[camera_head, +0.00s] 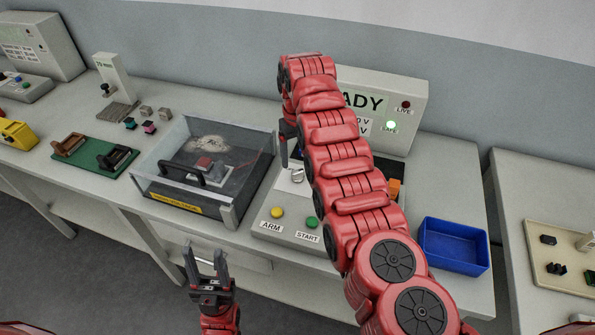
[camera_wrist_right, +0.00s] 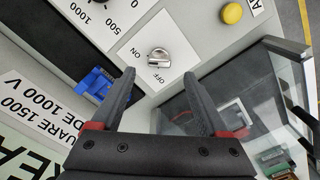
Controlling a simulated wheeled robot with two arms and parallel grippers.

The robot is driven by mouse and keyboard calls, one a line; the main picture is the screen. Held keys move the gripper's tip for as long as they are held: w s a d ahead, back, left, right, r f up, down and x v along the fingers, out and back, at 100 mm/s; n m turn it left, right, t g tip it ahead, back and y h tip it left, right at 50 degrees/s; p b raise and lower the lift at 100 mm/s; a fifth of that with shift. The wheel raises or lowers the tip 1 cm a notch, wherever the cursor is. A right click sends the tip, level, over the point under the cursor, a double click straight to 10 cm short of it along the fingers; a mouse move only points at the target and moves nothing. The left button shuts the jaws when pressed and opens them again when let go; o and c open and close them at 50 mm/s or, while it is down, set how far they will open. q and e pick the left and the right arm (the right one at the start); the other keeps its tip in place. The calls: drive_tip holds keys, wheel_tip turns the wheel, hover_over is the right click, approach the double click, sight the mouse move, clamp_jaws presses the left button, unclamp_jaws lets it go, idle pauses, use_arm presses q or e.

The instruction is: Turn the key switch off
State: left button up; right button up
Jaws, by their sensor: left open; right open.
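The key switch is a silver knob (camera_wrist_right: 158,57) on a white plate marked ON and OFF in the right wrist view. It also shows in the head view (camera_head: 297,175), beside my right arm. My right gripper (camera_wrist_right: 158,77) is open, its two fingers pointing toward the switch with the knob just beyond and between the tips in the picture. Nothing is between the fingers; contact with the knob cannot be seen. In the head view, my right gripper (camera_head: 286,152) is partly hidden by its own arm. My left gripper (camera_head: 205,254) is open and empty in front of the bench.
A clear-lidded box (camera_head: 205,165) stands left of the switch panel. The panel has a yellow ARM button (camera_head: 277,212) and a green START button (camera_head: 312,222). A display box (camera_head: 400,95) with a lit green SAFE lamp stands behind. A blue bin (camera_head: 455,245) sits right.

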sight(298, 171)
wheel_tip(298, 171, down, 6)
drive_tip(key=shift+r+p, duration=0.15)
drive_tip(key=shift+p, duration=0.4)
clamp_jaws()
